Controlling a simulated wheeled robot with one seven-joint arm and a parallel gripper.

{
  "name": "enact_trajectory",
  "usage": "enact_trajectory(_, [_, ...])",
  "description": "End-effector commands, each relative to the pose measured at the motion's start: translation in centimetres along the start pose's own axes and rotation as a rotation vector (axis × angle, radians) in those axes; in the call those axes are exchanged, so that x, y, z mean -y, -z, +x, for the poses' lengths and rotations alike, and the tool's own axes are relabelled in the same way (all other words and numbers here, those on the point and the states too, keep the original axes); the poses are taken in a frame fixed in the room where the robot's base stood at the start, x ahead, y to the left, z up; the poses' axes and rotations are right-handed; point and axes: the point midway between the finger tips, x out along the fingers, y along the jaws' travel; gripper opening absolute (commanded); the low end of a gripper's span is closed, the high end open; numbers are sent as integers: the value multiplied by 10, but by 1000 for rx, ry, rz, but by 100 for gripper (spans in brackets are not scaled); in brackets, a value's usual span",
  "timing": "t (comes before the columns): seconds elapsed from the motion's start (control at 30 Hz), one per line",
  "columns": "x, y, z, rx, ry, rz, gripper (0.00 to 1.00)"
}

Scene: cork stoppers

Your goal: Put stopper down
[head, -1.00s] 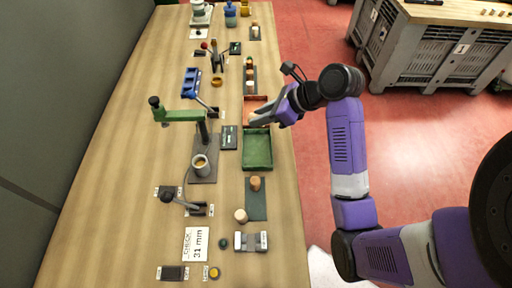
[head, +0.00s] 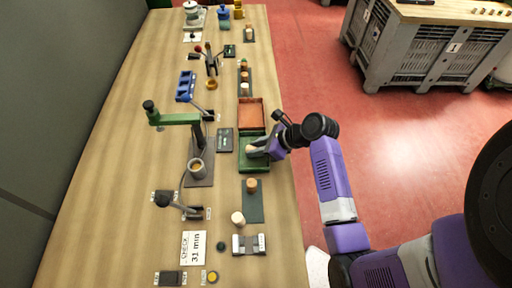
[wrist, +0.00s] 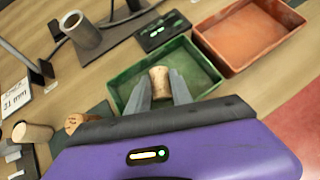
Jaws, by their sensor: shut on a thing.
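My gripper (wrist: 160,92) is shut on a cork stopper (wrist: 159,80), which shows between the two grey fingers in the wrist view. In the head view my gripper (head: 262,151) is over the green tray (head: 254,166). The green tray (wrist: 207,73) lies under the held stopper in the wrist view, and its floor looks bare around the fingers. I cannot tell whether the stopper touches the tray floor. An empty orange-red tray (head: 251,116) sits just beyond the green one; it also shows in the wrist view (wrist: 245,35).
Two loose stoppers stand nearer me, one on a dark mat (head: 252,209) and a paler one (head: 238,218) beside it. A green-armed press (head: 178,119) with a grey cup (head: 197,168) stands left of the trays.

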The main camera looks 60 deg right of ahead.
Motion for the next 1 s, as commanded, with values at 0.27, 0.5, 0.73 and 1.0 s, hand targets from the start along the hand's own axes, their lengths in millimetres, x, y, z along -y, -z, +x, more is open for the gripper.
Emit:
enact_trajectory(0.27, [0,1,1,0,-1,0,0])
enact_trajectory(0.5, [0,1,0,0,0,0,48])
enact_trajectory(0.73, [0,0,0,0,1,0,48])
enact_trajectory(1.0, [1,0,-36,1,3,0,48])
